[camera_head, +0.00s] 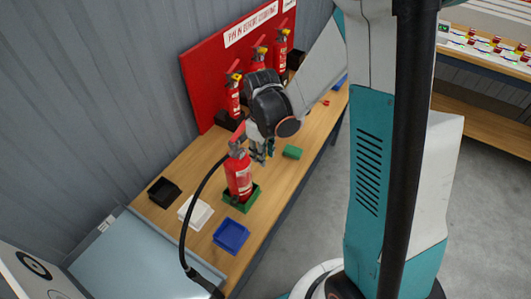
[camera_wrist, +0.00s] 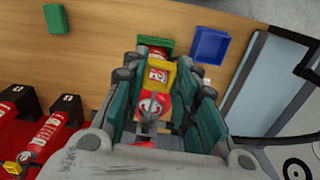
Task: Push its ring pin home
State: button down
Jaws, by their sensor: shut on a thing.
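A red fire extinguisher (camera_head: 239,177) stands upright in a green tray (camera_head: 251,201) on the wooden bench, with a white label on its front. My gripper (camera_head: 261,153) is at its head, just right of its top in the head view. In the wrist view, my gripper (camera_wrist: 165,92) has teal-padded fingers on both sides of a yellow piece (camera_wrist: 158,76) and a red part with a white mark (camera_wrist: 154,104). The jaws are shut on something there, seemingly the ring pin. The pin itself and its hole are too small and hidden to make out.
A blue tray (camera_head: 231,236), a white tray (camera_head: 195,213) and a black tray (camera_head: 164,192) lie near the extinguisher. A green block (camera_head: 292,152) lies to its right. Several extinguishers stand against a red board (camera_head: 207,82) behind.

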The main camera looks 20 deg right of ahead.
aim_at(245, 148)
jog(key=shift+w+a+b, duration=0.1)
jog(key=shift+w+a, duration=0.5)
jog(key=shift+w, duration=0.35)
jog(key=shift+w+a+b, duration=0.1)
jog(key=shift+w+a, duration=0.5)
jog(key=shift+w, duration=0.4)
jog(key=shift+w+a+b, duration=0.1)
jog(key=shift+w+a, duration=0.5)
jog(key=shift+w, duration=0.35)
jog(key=shift+w+a, duration=0.1)
jog(key=shift+w, duration=0.05)
jog(key=shift+b, duration=1.6)
dwell(3.3)
